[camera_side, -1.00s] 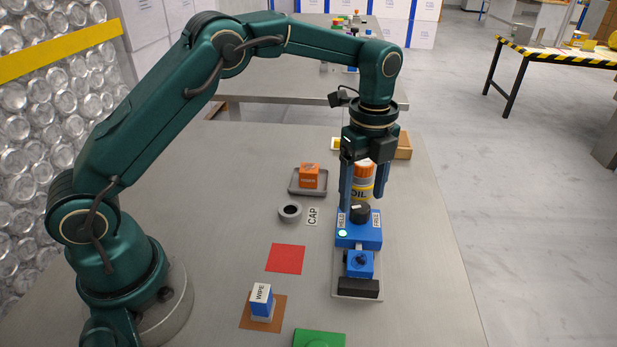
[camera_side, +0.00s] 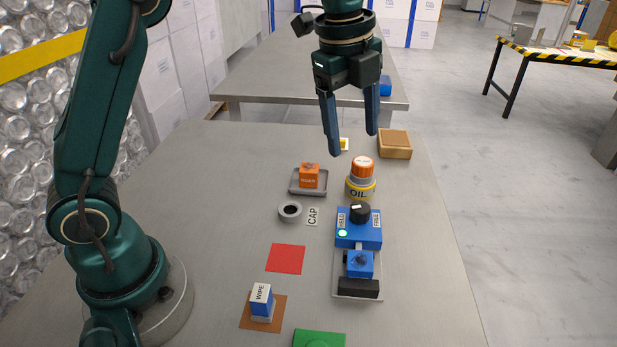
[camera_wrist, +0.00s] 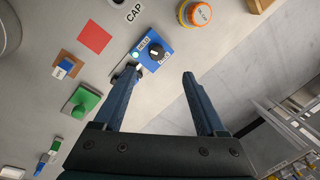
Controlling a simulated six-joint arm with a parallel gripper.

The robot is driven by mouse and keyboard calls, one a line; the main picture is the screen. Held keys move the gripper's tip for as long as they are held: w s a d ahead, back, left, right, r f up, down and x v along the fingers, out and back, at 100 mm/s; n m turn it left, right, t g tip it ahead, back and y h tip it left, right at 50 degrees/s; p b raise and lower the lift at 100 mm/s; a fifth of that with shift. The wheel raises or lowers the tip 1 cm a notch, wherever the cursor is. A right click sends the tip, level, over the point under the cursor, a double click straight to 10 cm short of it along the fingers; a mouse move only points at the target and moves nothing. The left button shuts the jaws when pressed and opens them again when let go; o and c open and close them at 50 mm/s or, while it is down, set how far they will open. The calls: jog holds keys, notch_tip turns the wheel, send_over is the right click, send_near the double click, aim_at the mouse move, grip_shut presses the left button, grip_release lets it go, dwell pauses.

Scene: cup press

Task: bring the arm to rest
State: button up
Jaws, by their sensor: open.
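My gripper (camera_side: 353,142) is open and empty, pointing down high above the far part of the table. Its two blue fingers (camera_wrist: 155,80) stand wide apart in the wrist view, with nothing between them. Below it in the side view is a blue press unit (camera_side: 368,238) with a black knob (camera_side: 360,212) between HELD and FREE labels and a lit green light. An oil can (camera_side: 361,182) with an orange cap stands just behind the unit. The unit also shows in the wrist view (camera_wrist: 150,50).
An orange block (camera_side: 309,177) sits on a grey tray. A grey ring (camera_side: 290,212) lies beside the CAP label. A red square (camera_side: 286,258), a WIPE block (camera_side: 261,300), a green piece (camera_side: 319,339) and a wooden box (camera_side: 395,143) are on the table (camera_side: 420,260).

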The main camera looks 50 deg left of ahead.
jog(key=s+a+r+n+t, duration=0.2)
jog(key=s+r+n, duration=0.4)
jog(key=s, duration=0.4)
jog(key=s+f+n+t, duration=0.1)
jog(key=s+f+n, duration=0.7)
jog(key=n, duration=0.5)
jog(key=shift+a+f, duration=0.35)
jog(key=shift+f, duration=0.05)
